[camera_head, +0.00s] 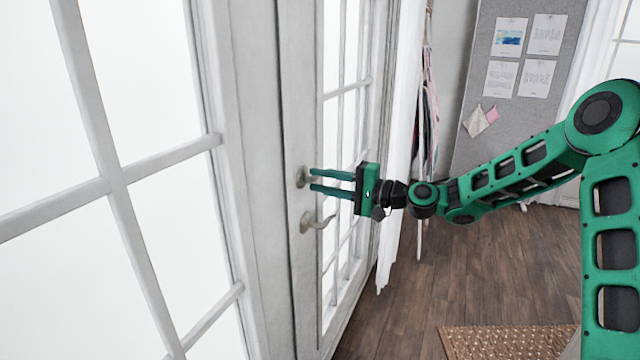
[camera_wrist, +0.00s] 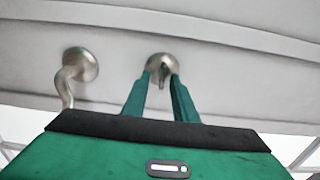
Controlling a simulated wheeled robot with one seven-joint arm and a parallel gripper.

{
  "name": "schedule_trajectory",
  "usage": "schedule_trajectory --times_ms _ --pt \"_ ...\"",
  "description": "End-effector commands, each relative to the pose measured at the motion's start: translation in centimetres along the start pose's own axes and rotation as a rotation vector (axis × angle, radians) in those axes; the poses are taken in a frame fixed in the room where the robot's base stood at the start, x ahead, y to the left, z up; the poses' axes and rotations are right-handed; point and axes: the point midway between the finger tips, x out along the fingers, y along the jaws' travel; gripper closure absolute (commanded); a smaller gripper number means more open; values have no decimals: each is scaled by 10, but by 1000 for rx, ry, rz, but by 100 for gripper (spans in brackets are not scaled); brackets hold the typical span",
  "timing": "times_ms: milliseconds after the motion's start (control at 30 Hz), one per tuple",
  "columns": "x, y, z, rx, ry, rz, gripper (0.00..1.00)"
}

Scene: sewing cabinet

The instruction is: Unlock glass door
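The white-framed glass door (camera_head: 303,262) stands at the middle of the head view and looks closed. Its round metal lock (camera_head: 302,177) sits above the curved lever handle (camera_head: 310,221). In the wrist view the lock (camera_wrist: 163,61) has a small turn piece (camera_wrist: 162,81) pointing out between my fingertips, and the handle (camera_wrist: 80,65) is to its left. My gripper (camera_head: 312,180) points level at the lock. Its two green fingers also show in the wrist view (camera_wrist: 162,76), apart, one on each side of the turn piece. I cannot tell whether they touch it.
A white curtain (camera_head: 402,130) hangs right of the door, close behind my gripper. A grey board (camera_head: 565,65) with pinned papers stands further back. A woven mat (camera_head: 505,343) lies on the wooden floor (camera_head: 455,275), which is otherwise mostly clear.

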Motion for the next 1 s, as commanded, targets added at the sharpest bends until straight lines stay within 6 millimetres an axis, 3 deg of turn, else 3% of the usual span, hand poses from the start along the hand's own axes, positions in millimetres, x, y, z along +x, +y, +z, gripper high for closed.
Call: schedule_trajectory --times_ms 167,600,1000 --pt "-18 0 -1 0 3 0 74" --pt "-93 2 -3 1 5 2 74" --pt "-107 2 -2 1 3 2 74"
